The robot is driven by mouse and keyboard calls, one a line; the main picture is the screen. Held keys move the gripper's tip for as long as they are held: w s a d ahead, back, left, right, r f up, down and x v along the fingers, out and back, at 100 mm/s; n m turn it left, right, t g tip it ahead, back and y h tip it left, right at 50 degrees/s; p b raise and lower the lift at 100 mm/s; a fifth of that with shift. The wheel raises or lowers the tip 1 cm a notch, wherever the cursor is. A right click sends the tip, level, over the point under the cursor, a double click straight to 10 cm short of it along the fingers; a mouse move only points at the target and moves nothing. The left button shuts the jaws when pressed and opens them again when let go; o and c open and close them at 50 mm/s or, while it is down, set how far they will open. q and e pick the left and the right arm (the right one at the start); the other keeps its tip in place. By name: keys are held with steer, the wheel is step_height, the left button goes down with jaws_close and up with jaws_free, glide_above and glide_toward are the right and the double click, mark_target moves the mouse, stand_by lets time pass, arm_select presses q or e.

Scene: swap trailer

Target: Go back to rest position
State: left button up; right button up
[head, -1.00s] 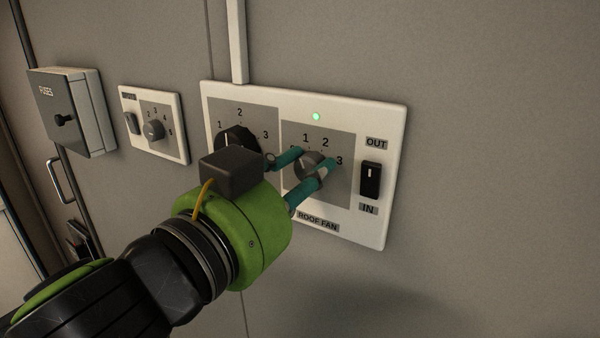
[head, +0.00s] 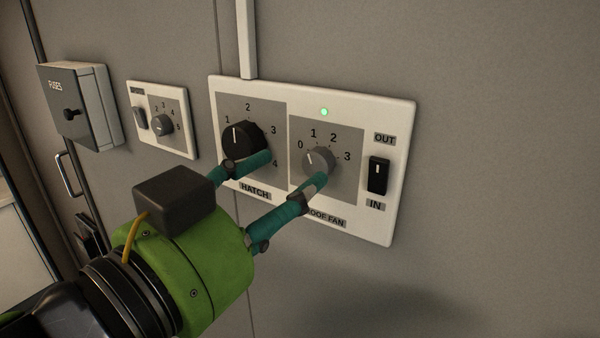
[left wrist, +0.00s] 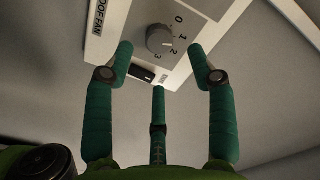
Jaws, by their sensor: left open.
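My left gripper (head: 293,170) is open, with its teal fingers in front of the white wall panel (head: 402,150). The fingertips are near the grey ROOF FAN knob (head: 318,160), and nothing shows between them. The left wrist view shows the knob (left wrist: 159,39) ahead of the spread fingers, with a gap around it. I cannot read its exact setting. The black HATCH knob (head: 243,141) is left of it, its white mark upward between 1 and 2. My right gripper is not in view.
A green light (head: 324,112) is lit above the fan dial. A black OUT/IN rocker switch (head: 378,176) is at the panel's right. A smaller dial panel (head: 181,141) and a grey FUSES box (head: 92,105) are farther left. The wall right of the panel is bare.

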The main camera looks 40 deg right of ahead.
arm_select(q)
steer(key=shift+v, duration=1.05)
